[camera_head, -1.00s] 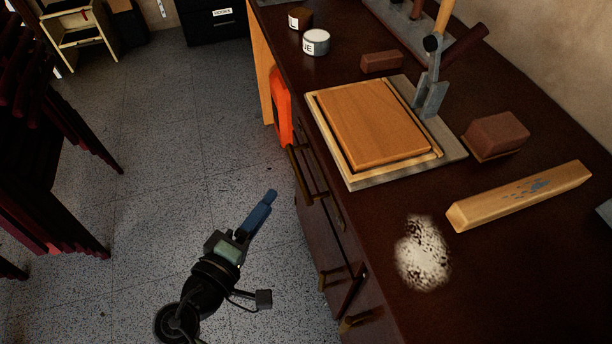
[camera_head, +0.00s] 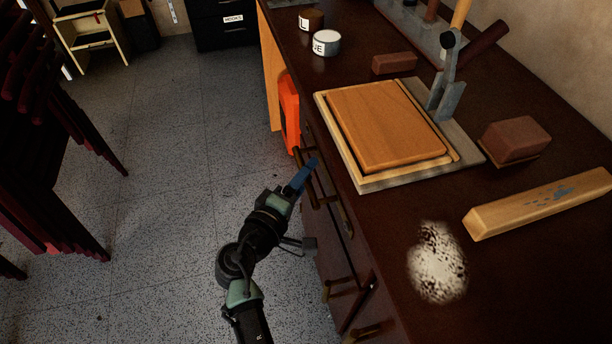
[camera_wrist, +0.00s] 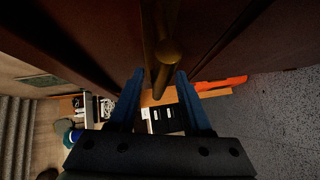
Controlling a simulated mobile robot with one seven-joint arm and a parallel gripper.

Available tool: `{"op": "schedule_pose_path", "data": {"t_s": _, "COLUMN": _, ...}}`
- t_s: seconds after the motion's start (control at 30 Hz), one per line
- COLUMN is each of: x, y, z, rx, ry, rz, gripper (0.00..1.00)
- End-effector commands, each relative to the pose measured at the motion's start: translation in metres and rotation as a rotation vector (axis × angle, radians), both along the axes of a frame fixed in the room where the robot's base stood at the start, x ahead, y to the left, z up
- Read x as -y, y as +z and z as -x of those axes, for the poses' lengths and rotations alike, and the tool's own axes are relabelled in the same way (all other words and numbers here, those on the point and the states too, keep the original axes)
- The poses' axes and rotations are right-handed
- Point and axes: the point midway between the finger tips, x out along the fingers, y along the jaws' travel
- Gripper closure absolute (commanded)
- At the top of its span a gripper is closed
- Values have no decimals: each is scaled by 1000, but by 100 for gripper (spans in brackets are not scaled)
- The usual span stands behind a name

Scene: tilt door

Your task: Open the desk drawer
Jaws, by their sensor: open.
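The dark wooden desk (camera_head: 390,215) has drawers on its left side. A brass bar handle (camera_head: 316,198) stands out from the upper drawer front, which looks closed. My gripper (camera_head: 309,167), with blue fingers, is at this handle in the head view. In the wrist view, my gripper (camera_wrist: 160,78) is open, with one finger on each side of the brass handle (camera_wrist: 164,48). The handle reaches between the fingertips, with gaps beside it, so it is not clamped. The fingers hide part of the handle in the head view.
Lower brass handles (camera_head: 368,332) stick out below. An orange object (camera_head: 290,112) is by the desk's far end. Stacked dark chairs (camera_head: 50,150) stand left; the floor between is clear.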

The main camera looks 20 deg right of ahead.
Motion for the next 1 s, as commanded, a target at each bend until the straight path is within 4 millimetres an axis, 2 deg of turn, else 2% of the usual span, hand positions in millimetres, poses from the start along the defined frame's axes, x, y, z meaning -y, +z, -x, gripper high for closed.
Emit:
{"op": "schedule_pose_path", "data": {"t_s": 0.3, "x": 2, "y": 0, "z": -2, "rx": 0, "ry": 0, "rz": 0, "gripper": 53}}
{"op": "schedule_pose_path", "data": {"t_s": 0.57, "x": 2, "y": 0, "z": -1, "rx": 0, "ry": 0, "rz": 0, "gripper": 99}}
{"op": "schedule_pose_path", "data": {"t_s": 1.0, "x": 2, "y": 0, "z": -1, "rx": -1, "ry": 0, "rz": 1, "gripper": 100}}
